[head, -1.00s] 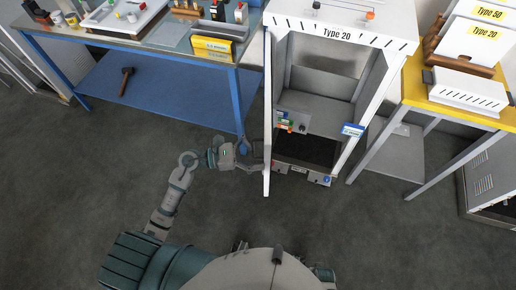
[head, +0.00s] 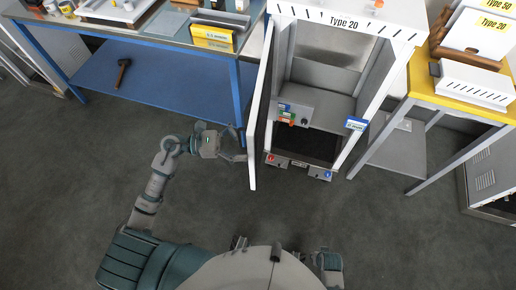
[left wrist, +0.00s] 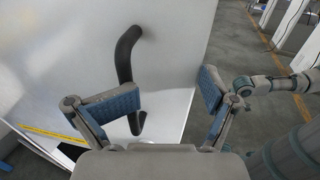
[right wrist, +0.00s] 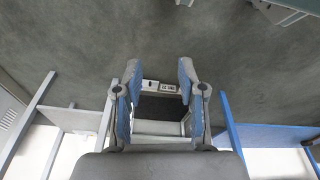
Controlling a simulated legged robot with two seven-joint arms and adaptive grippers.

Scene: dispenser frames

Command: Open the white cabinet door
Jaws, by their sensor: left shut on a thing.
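The white cabinet (head: 344,19) marked "Type 20" stands at the centre of the head view, its inside showing. Its white door (head: 261,105) stands swung out to the left, seen nearly edge-on. My left gripper (head: 236,148) is at the door's outer face, on the left.
A yellow-topped table (head: 460,97) stands to the right. Inside the cabinet is a grey shelf (head: 324,78). The dark floor before the cabinet is clear.

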